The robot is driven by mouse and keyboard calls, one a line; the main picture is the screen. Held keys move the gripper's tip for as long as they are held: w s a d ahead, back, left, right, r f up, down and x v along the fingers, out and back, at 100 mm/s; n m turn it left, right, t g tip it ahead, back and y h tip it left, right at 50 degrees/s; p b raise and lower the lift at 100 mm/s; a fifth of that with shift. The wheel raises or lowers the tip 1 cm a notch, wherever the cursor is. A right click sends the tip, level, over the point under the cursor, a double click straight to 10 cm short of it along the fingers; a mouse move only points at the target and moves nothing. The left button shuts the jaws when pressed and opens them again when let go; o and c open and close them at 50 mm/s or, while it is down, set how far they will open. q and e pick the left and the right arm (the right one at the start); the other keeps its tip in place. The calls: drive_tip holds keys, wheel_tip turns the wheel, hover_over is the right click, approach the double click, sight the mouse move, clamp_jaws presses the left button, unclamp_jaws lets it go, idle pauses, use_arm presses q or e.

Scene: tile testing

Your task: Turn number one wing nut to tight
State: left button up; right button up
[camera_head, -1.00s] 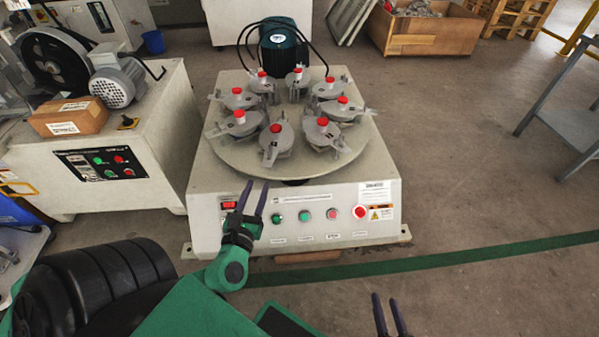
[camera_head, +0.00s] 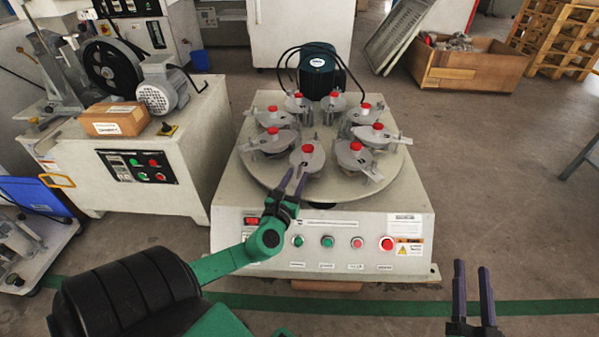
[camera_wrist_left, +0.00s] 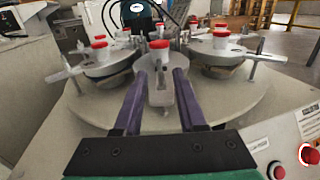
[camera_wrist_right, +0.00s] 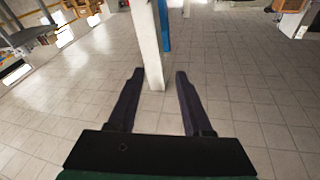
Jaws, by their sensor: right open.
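The round grey turntable (camera_head: 262,176) carries a ring of grey clamps with red-topped knobs. The front clamp (camera_head: 309,160) is nearest my left gripper (camera_head: 293,180), which is open at its front edge. In the left wrist view, this clamp's grey arm (camera_wrist_left: 160,92) lies between the two purple fingers (camera_wrist_left: 158,85), with gaps showing on both sides. Its red cap (camera_wrist_left: 159,44) stands upright beyond the fingertips. I cannot read which wing nut is number one. My right gripper (camera_head: 472,266) is open and empty, low at the right, away from the machine.
The machine's front panel (camera_head: 345,246) has a red switch and several buttons below the turntable. A dark motor (camera_head: 320,72) stands behind it. Another machine (camera_head: 130,165) with a cardboard box (camera_head: 114,119) is at the left. The floor at the right is open.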

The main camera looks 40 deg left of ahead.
sight(297, 174)
use_arm(q)
drive_tip(key=x, duration=0.3)
drive_tip(key=shift+w+a+b, duration=0.1)
drive_tip(key=shift+w+b, duration=0.1)
drive_tip(key=shift+b, duration=0.2)
clamp_jaws()
use_arm(e)
wheel_tip(297, 174, up, 10)
drive_tip(key=w+d+t+y, duration=0.1)
drive_tip(key=t, duration=0.2)
drive_tip(key=shift+w+n, duration=0.15)
drive_tip(key=shift+n, duration=0.25)
